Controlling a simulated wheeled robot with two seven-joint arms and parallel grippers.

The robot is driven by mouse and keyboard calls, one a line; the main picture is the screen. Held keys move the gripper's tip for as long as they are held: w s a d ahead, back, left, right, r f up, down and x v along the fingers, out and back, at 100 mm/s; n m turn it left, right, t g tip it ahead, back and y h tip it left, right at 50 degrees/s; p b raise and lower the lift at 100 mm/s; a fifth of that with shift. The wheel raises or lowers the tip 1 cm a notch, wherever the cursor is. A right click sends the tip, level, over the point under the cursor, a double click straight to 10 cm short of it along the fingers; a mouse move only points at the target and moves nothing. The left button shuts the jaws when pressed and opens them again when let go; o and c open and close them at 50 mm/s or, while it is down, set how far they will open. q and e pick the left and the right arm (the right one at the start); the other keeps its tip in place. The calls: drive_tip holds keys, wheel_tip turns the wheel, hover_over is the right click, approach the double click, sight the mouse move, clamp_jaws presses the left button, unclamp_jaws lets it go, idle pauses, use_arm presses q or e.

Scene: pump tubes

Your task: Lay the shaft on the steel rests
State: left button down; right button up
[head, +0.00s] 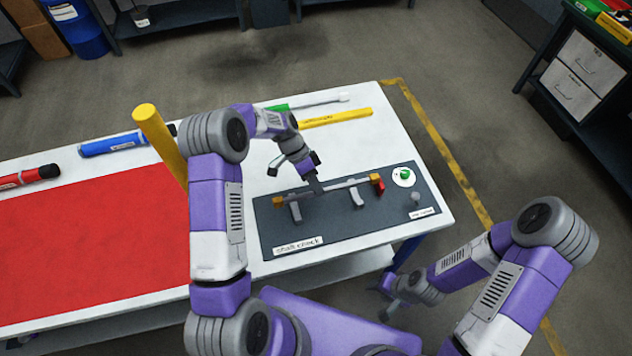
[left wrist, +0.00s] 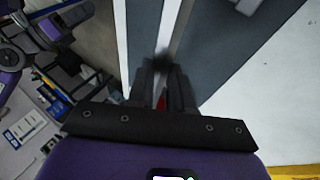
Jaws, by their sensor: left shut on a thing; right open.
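The shaft (head: 340,185) is a thin grey rod with orange-yellow blocks near its ends, seen in the head view over the dark base plate (head: 330,227). My left gripper (head: 315,184) comes down from above and is shut on the shaft near its middle. The two steel rests, the left one (head: 295,211) and the right one (head: 357,199), stand below the shaft. I cannot tell whether the shaft touches them. In the left wrist view, the fingers (left wrist: 165,80) are dark and blurred, and their hold is unclear. My right gripper (head: 388,300) is open and empty, off the table's front edge.
A green knob on a white disc (head: 404,176) and a red part (head: 379,187) are at the plate's right end. A red mat (head: 90,250) covers the left table. A yellow tube (head: 335,118) lies behind; a yellow post (head: 158,135) stands behind my left arm.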

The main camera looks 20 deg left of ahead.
use_arm(q)
drive_tip(key=shift+w+f+b, duration=0.1)
drive_tip(key=shift+f+b, duration=1.15)
drive_tip(key=shift+f, duration=1.5)
drive_tip(key=shift+f+b, duration=0.35)
drive_tip(key=shift+b, duration=0.05)
drive_tip(key=c, duration=0.9)
unclamp_jaws()
drive_tip(key=shift+c, duration=0.2)
drive_tip(key=v, duration=0.7)
drive_tip(key=shift+a+r, duration=0.15)
drive_tip(key=shift+r, duration=0.15)
